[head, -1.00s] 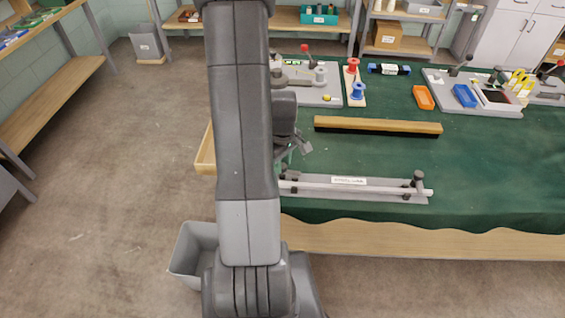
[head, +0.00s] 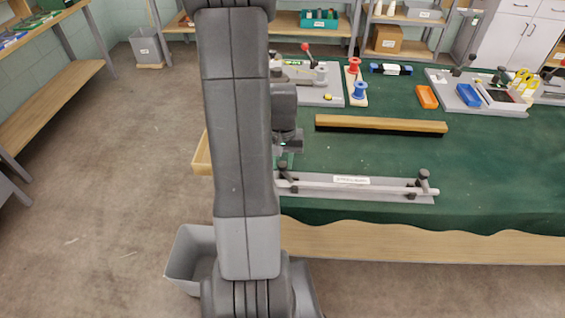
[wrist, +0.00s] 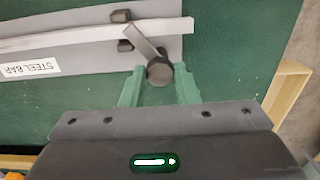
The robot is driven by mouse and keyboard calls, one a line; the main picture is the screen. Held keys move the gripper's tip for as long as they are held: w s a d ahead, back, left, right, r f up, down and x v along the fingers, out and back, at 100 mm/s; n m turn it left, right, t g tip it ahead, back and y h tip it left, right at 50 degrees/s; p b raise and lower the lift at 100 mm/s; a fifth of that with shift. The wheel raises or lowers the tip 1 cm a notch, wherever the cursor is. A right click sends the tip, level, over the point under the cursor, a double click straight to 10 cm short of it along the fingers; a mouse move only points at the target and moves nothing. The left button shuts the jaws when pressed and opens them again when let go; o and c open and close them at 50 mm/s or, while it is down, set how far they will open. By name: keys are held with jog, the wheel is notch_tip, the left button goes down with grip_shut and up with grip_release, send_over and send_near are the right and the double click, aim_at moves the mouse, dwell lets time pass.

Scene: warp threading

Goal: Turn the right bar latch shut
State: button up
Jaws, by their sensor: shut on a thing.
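The steel bar (head: 385,188) lies along a grey base plate (head: 330,196) near the table's front edge. In the wrist view the bar (wrist: 70,38) rests between dark bracket posts (wrist: 125,45), and the "STEEL BAR" label (wrist: 30,69) reads upside down. My gripper (wrist: 160,88) is at the left-end latch in the head view. Its green fingers are shut on the dark round latch knob (wrist: 160,71). The grey latch lever (wrist: 140,42) points diagonally from the knob over the bar. Another latch (head: 423,175) stands at the opposite end. My arm partly hides the gripped end.
A wooden strip (head: 380,124) lies behind the fixture. Green cloth around the fixture is clear.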

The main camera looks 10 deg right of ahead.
aim_at(282, 164)
jog(key=m+b, duration=0.1)
jog(key=m, duration=0.5)
jog(key=shift+w+m, duration=0.1)
jog(key=shift+m, duration=0.3)
jog(key=shift+b, duration=0.3)
jog(key=o, duration=1)
jog(key=shift+c, duration=0.2)
notch_tip(282, 164, up, 14)
jog(key=shift+f, duration=0.1)
notch_tip(282, 164, down, 14)
jog(key=shift+r, duration=0.1)
dwell(0.5)
